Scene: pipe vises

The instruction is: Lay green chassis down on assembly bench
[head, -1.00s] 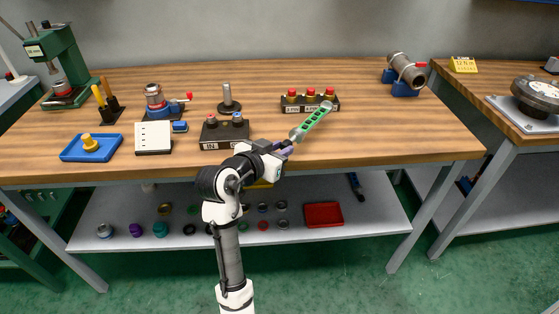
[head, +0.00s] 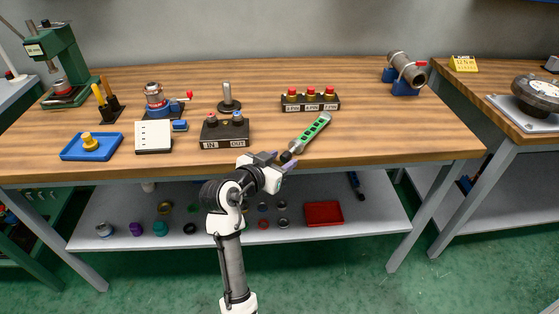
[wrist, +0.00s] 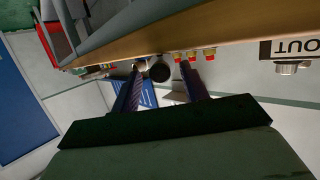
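The green chassis (head: 313,130) is a long grey-rimmed bar with a green face and dark round spots. A dark round end (wrist: 160,71), seemingly the chassis's, shows past the fingertips. Whether a finger still touches it cannot be told.
A three-button box (head: 310,102) stands behind the chassis and an IN/OUT box (head: 225,133) to its left. A pipe vise (head: 404,78) is at the back right. The bench right of the chassis is clear. A red tray (head: 323,214) is on the lower shelf.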

